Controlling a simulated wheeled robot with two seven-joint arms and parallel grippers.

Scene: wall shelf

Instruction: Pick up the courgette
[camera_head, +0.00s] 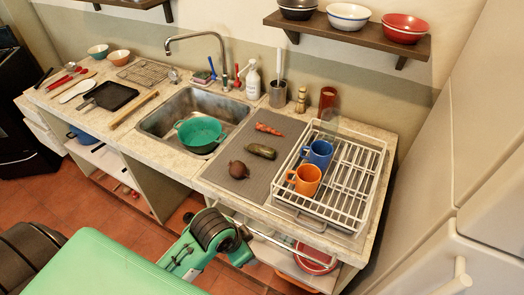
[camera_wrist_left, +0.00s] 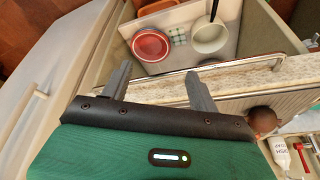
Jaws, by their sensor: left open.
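The courgette (camera_head: 261,151) is short and dark green. It lies on the grey ribbed mat (camera_head: 222,150) between the sink and the dish rack. A carrot (camera_head: 269,129) lies behind it, and a dark round beetroot or onion (camera_head: 238,170) lies in front to the left, apart from it. My left arm is low in front of the counter in the head view, where its fingers are not clear. In the left wrist view my left gripper (camera_wrist_left: 157,72) is open and empty, near the counter's front rail. I cannot make out the courgette there. My right gripper is not in view.
The white dish rack (camera_head: 350,185) holds a blue mug (camera_head: 318,153) and an orange mug (camera_head: 304,179) right of the courgette. A green colander (camera_head: 200,134) sits in the sink. The front rail (camera_wrist_left: 235,63) runs along the counter edge. A red bowl (camera_wrist_left: 151,45) stands on the shelf below.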

